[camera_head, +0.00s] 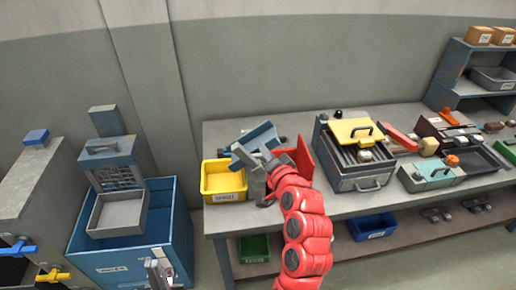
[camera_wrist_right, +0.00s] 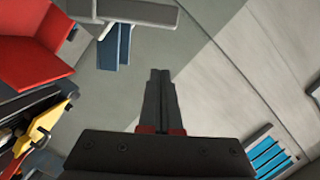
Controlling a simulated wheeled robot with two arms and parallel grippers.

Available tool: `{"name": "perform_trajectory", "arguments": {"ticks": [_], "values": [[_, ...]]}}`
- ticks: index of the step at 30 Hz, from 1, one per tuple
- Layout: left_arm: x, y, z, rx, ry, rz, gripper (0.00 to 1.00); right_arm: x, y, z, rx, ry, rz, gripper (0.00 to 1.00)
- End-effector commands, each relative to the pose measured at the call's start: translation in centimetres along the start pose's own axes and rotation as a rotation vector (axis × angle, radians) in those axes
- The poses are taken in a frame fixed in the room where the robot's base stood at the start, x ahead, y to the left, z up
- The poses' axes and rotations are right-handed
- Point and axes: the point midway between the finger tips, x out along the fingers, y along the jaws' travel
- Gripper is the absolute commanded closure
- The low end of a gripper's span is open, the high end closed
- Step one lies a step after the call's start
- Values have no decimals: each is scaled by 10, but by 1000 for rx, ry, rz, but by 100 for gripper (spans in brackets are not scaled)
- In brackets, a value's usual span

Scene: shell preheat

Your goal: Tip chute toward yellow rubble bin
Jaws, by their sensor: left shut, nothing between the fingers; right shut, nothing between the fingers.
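The chute (camera_head: 262,137), a blue trough with grey parts, stands on the workbench between the yellow bin and a red bin. My right gripper partly hides it, so its exact tilt is unclear. The yellow rubble bin (camera_head: 222,184) with a white label sits at the bench's left end. My right gripper (camera_head: 238,151) is shut and empty in front of the chute, near the yellow bin. In the right wrist view, its closed fingers (camera_wrist_right: 160,73) are apart from the grey and blue chute part (camera_wrist_right: 122,35). My left gripper (camera_head: 156,272) is shut and empty at the bottom, left of the bench.
A red bin (camera_head: 302,152) stands right of the chute, partly behind my right arm. A grey heater-like box (camera_head: 356,177) with a yellow lid (camera_head: 352,130) is further right. A large blue container (camera_head: 130,262) stands on the floor at left. A grey wall lies behind the bench.

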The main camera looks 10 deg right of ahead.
Motion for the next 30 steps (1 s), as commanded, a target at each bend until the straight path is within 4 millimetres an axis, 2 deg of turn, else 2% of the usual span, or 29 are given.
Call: {"name": "perform_trajectory", "arguments": {"ticks": [1, 4, 6, 12, 30], "values": [[-8, 0, 1, 0, 0, 0, 100, -9, 3, 2, 0, 2, -2, 100], [-14, 1, 2, 0, 0, 0, 100, -27, 3, 2, 0, 1, -1, 100], [14, -1, -2, 0, 0, 0, 100, -35, -5, -5, -3, -3, 8, 100], [35, -2, -6, 0, 0, 0, 100, -47, -2, -2, -3, -3, 6, 100], [38, -2, -6, 0, 0, 0, 100, -51, 1, 0, -1, 1, 0, 100]]}}
